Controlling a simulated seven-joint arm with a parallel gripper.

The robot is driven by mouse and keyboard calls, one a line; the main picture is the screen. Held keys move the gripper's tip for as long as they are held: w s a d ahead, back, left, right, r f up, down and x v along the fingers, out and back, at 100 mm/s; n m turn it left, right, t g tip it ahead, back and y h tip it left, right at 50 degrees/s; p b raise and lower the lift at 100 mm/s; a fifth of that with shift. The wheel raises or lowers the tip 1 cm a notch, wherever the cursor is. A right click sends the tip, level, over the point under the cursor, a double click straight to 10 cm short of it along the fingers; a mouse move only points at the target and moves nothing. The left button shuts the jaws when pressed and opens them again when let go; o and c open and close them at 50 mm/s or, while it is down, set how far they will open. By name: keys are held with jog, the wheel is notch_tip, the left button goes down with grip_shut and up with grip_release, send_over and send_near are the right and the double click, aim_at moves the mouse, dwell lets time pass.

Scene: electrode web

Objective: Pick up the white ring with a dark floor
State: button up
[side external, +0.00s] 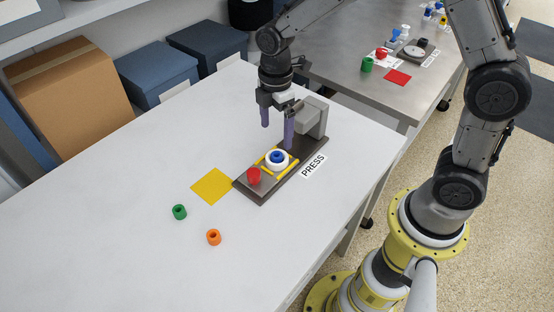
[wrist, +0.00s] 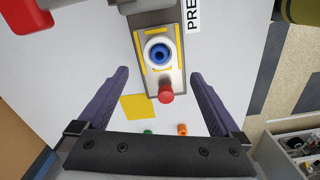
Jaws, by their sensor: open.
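The white ring (side external: 279,168) sits on the dark press base, between yellow bars. A blue round piece (side external: 277,156) with a dark centre sits inside it, so I cannot see the ring's floor. In the wrist view the white ring (wrist: 147,52) lies ahead between my fingers, with the blue piece (wrist: 151,55) in its middle. My gripper (side external: 277,137) is open with purple fingers, above the press and a little behind the ring in the side view. In the wrist view my gripper (wrist: 160,73) is empty, and neither finger touches the ring.
A red knob (side external: 253,176) stands on the press base's near end; a grey press block (side external: 314,118) stands at its far end. A yellow square (side external: 212,186), a green ring (side external: 179,211) and an orange ring (side external: 213,237) lie left. The white table (side external: 110,235) is otherwise mostly clear.

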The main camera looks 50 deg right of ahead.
aim_at(278, 154)
jog(key=f, duration=0.9)
jog(key=shift+d, duration=0.3)
jog(key=c, duration=1.3)
